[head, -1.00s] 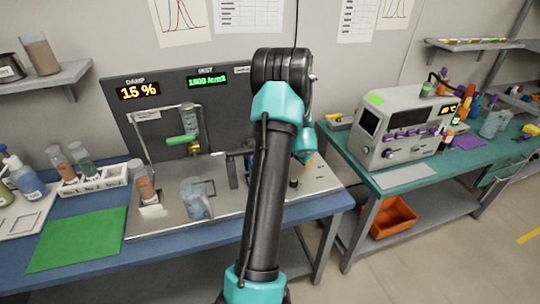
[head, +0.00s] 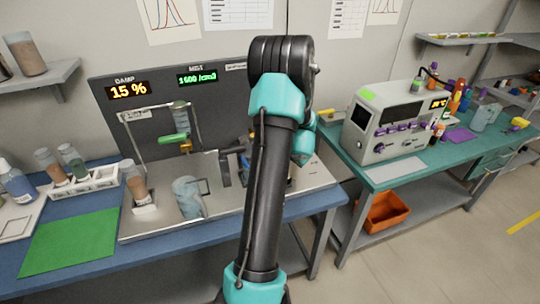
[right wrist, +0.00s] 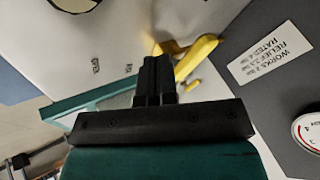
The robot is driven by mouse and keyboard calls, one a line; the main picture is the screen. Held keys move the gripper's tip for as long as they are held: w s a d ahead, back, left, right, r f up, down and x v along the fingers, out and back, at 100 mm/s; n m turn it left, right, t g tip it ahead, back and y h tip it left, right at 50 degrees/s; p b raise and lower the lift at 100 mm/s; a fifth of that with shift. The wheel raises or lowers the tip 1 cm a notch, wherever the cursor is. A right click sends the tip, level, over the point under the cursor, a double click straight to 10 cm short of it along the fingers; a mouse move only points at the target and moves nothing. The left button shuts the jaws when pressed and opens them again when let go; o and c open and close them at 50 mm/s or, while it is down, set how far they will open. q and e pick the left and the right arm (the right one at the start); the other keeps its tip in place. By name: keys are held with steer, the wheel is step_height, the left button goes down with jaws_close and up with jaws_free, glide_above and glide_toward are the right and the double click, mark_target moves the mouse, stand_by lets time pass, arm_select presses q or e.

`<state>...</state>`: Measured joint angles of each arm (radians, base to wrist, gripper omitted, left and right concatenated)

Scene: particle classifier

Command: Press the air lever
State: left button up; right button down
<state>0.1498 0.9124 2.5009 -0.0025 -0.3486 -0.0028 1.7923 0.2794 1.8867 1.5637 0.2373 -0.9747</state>
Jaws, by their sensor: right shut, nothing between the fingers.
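A yellow lever (right wrist: 198,57) shows in the right wrist view, running diagonally just right of my right gripper (right wrist: 157,62). The gripper's dark fingers are shut and empty, and their tips are close to the lever; I cannot tell whether they touch it. In the head view my right arm covers the middle of the metal bench rig, and its fingers and the yellow lever are hidden. A green-handled part (head: 173,139) is on the rig's column at the left. My left gripper is not in view.
A clear mug (head: 188,197) and a tilted sample jar (head: 135,182) stand on the metal plate (head: 160,224). A dark panel with displays (head: 128,91) stands behind. A grey instrument (head: 395,122) is on the right bench. In the wrist view, a label (right wrist: 270,53) and a gauge (right wrist: 308,131) are at right.

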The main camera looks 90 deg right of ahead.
steer(key=w+v, duration=0.2)
steer(key=v, duration=0.7)
steer(key=shift+d+r, duration=0.1)
stand_by(0.3)
